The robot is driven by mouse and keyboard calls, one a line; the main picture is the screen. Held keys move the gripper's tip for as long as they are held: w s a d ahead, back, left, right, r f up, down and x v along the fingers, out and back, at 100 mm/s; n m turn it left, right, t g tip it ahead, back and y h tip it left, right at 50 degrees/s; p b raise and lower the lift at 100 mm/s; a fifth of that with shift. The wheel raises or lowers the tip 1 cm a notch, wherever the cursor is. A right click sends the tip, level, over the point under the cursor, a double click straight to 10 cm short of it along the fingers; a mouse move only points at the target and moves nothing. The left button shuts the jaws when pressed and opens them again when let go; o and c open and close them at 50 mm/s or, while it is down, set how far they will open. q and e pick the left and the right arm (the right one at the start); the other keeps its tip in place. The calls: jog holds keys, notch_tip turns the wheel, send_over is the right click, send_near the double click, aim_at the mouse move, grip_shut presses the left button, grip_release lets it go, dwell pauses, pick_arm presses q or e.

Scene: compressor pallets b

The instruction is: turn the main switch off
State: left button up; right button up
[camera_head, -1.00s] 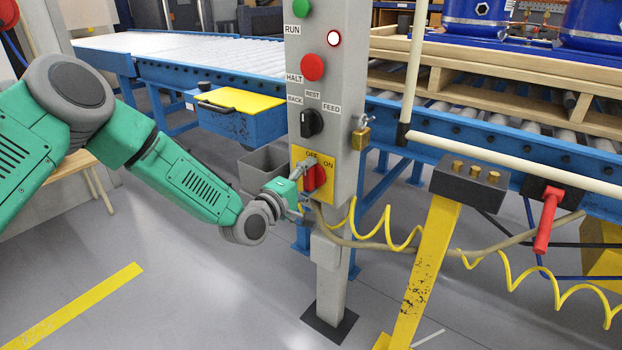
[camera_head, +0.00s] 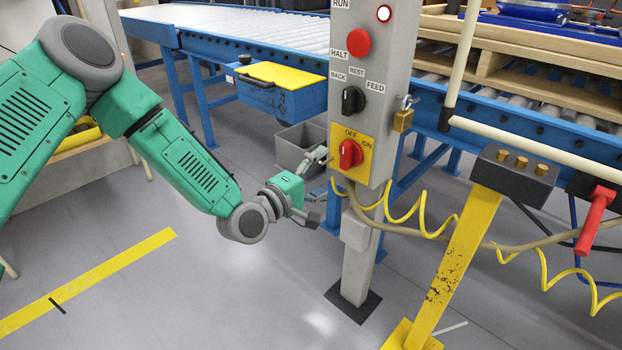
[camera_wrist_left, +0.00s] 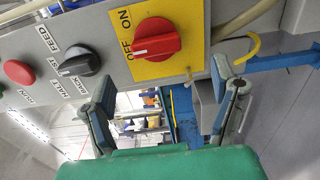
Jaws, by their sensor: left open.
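The main switch (camera_head: 350,154) is a red knob on a yellow plate (camera_head: 367,172) on the grey control post. Its plate reads OFF above the knob and ON at the upper right. In the left wrist view, the knob (camera_wrist_left: 154,42) has its handle end at the OFF label. My left gripper (camera_head: 316,188) is just left of the plate, apart from the knob. In the left wrist view, its fingers (camera_wrist_left: 163,80) are spread wide with nothing between them, and the knob is beyond them. My right gripper is out of view.
Above the switch are a black selector (camera_head: 352,100) and a red HALT button (camera_head: 358,43). A brass padlock (camera_head: 403,120) hangs on the post's right side. A yellow coiled cable (camera_head: 408,212) and a yellow stand (camera_head: 458,262) are to the right. A grey bin (camera_head: 291,150) is behind.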

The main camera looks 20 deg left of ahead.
pick_arm(q)
jog(key=v, duration=0.3)
jog(key=shift+s+a, duration=0.25)
jog(key=shift+s, duration=0.05)
jog(key=s+d+f+m+g+y+p, duration=0.3)
jog(key=s+f+m+g, duration=0.6)
jog(key=s+f, duration=0.75)
jog(key=s+a+f+m+g+y+p, duration=0.1)
jog(key=s+a+m+g, duration=0.2)
jog(key=s, duration=0.6)
jog(key=s+a+f+m+g+y+p, duration=0.1)
jog(key=s+a+g, duration=0.3)
jog(key=s, duration=0.6)
jog(key=shift+s+f+m+y, duration=0.25)
jog(key=shift+m+y, duration=0.35)
jog(key=shift+m, duration=0.3)
